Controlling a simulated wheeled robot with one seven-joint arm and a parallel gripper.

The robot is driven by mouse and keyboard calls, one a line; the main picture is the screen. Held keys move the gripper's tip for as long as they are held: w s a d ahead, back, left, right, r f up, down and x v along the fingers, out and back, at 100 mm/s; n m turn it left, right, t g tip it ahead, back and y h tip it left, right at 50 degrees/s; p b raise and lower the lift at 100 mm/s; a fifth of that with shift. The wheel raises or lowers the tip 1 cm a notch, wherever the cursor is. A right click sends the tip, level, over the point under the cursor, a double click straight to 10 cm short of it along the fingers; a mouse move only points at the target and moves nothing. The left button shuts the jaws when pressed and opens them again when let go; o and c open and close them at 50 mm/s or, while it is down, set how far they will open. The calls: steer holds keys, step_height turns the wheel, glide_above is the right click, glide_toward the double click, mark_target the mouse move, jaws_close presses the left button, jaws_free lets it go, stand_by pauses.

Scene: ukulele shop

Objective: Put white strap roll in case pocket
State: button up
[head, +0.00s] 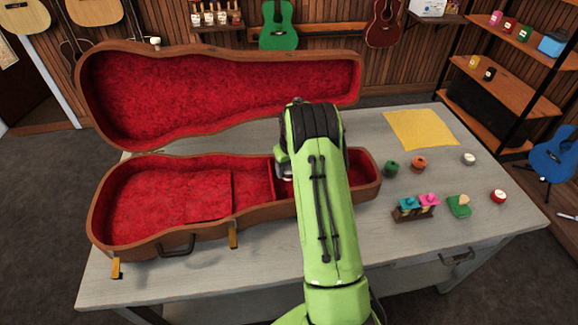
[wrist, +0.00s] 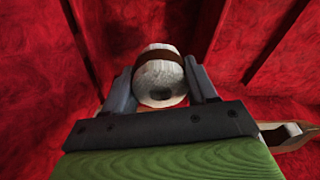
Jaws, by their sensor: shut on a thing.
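My gripper (wrist: 161,84) is shut on the white strap roll (wrist: 160,78), a pale roll with a dark reddish-brown band, held between the two fingers. In the head view my gripper is mostly hidden behind my green arm, and a little of a pale thing shows beside it over the case. The open brown case (head: 205,236) with red plush lining lies on the table. A red divider (head: 271,181) marks off the case pocket at its narrow right end, largely hidden by my arm. In the wrist view red lined walls surround the roll. Whether it touches the lining I cannot tell.
The case lid (head: 215,95) stands open behind. On the table to the right are a green roll (head: 391,167), an orange roll (head: 418,163), a small white round item (head: 469,159), a red one (head: 498,196), a rack (head: 414,213), a green block (head: 459,207) and a yellow cloth (head: 421,129).

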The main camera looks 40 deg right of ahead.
steer(key=shift+f+b, duration=2)
steer(key=shift+f, duration=0.85)
steer(key=shift+r, duration=0.1)
steer(key=o, duration=1.2)
steer(key=shift+o, duration=1.1)
steer(key=shift+a, duration=0.15)
